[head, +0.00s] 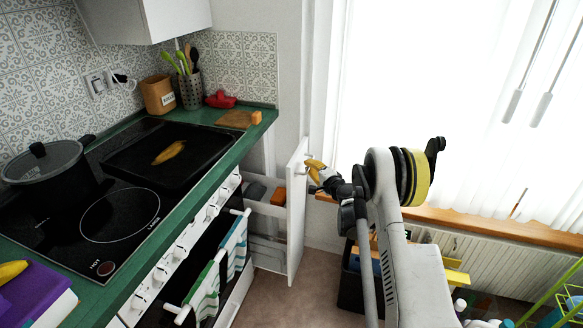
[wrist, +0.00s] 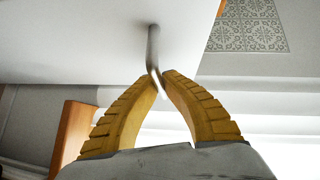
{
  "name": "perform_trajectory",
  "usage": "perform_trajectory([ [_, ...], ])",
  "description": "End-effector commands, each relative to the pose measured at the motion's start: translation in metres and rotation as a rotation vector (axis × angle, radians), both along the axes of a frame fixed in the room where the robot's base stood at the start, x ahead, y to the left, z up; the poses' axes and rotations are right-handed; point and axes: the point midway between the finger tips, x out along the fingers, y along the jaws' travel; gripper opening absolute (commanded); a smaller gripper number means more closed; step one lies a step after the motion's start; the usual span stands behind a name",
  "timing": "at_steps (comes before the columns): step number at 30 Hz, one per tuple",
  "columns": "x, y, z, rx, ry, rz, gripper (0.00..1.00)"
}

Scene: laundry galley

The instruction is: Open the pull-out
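The pull-out (head: 296,215) is a narrow white unit at the end of the green counter. Its front panel stands well out from the cabinet, showing wire-sided shelves behind with grey and orange items on them. My gripper (head: 312,170) is at the upper outer side of that panel. In the wrist view, the yellow ribbed fingers (wrist: 161,80) close around a thin metal handle (wrist: 153,42) on the white panel (wrist: 85,45). The lower end of the handle shows between the fingertips.
The oven front with hanging striped towels (head: 234,248) is left of the pull-out. A dark bin (head: 355,285) stands on the floor behind my arm, below the window sill (head: 480,222). A green rack (head: 560,295) is at the lower right. Some brown floor (head: 275,295) is clear.

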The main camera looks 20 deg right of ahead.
Motion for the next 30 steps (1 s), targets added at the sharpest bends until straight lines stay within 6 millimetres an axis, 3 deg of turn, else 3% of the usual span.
perform_trajectory([
  [1,-0.007,-0.016,0.001,0.000,0.000,-0.007,0.00],
  [6,-0.032,-0.051,0.001,0.000,0.000,-0.007,0.00],
  [15,-0.065,-0.096,0.001,0.000,-0.001,-0.006,0.00],
  [21,-0.076,-0.110,0.001,-0.001,-0.001,-0.005,0.00],
  [30,-0.079,-0.115,0.001,0.000,-0.001,-0.005,0.00],
])
